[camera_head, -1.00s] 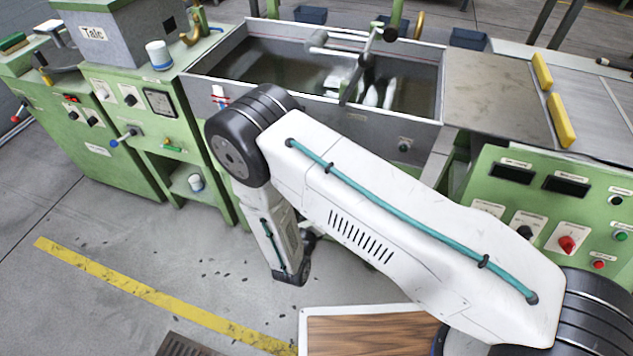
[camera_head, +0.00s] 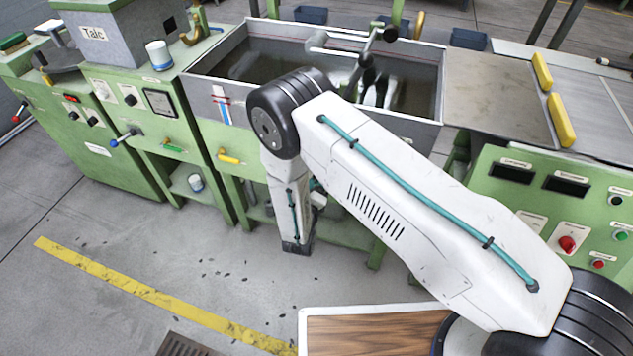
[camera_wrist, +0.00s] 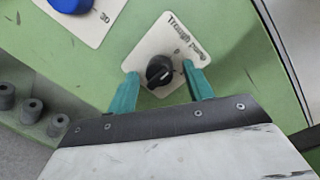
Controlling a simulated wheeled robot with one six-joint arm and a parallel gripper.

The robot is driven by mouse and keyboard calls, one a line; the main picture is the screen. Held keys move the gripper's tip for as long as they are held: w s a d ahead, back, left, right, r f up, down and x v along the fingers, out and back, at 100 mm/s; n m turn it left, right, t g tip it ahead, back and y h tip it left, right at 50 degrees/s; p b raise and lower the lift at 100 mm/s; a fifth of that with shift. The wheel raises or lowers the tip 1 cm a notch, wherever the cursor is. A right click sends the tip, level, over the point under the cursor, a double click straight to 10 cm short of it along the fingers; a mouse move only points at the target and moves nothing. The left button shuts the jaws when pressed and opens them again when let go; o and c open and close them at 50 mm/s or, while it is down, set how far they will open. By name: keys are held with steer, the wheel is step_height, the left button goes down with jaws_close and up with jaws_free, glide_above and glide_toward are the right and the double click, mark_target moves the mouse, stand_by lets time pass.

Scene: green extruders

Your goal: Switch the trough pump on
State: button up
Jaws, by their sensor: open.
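The trough pump switch is a black rotary knob (camera_wrist: 160,71) on a white plate (camera_wrist: 172,38) lettered "Trough pump", on a green panel in the wrist view. A "0" shows on the plate near the knob; the knob's exact setting is too small to read. My gripper (camera_wrist: 159,78) is open, with one teal finger on each side of the knob. I cannot tell whether either finger touches it. In the head view my arm hides the knob and my gripper. The water trough (camera_head: 215,88) stands behind my arm.
A blue knob (camera_wrist: 70,4) on a plate marked "30" is near the switch, with several grey cylinders (camera_wrist: 31,110) at lower left. In the head view, a yellow handle (camera_head: 229,157) is left of my arm and a control panel (camera_head: 545,205) is at right.

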steer(key=c, duration=1)
steer(key=shift+o, duration=0.2)
steer(key=m, duration=0.5)
steer(key=shift+m+t, duration=0.3)
steer(key=shift+m, duration=0.1)
steer(key=m, duration=0.6)
steer(key=shift+f+h, duration=0.1)
steer(key=shift+h, duration=0.3)
steer(key=shift+m, duration=0.4)
steer(key=o, duration=1)
steer(key=shift+c, duration=0.2)
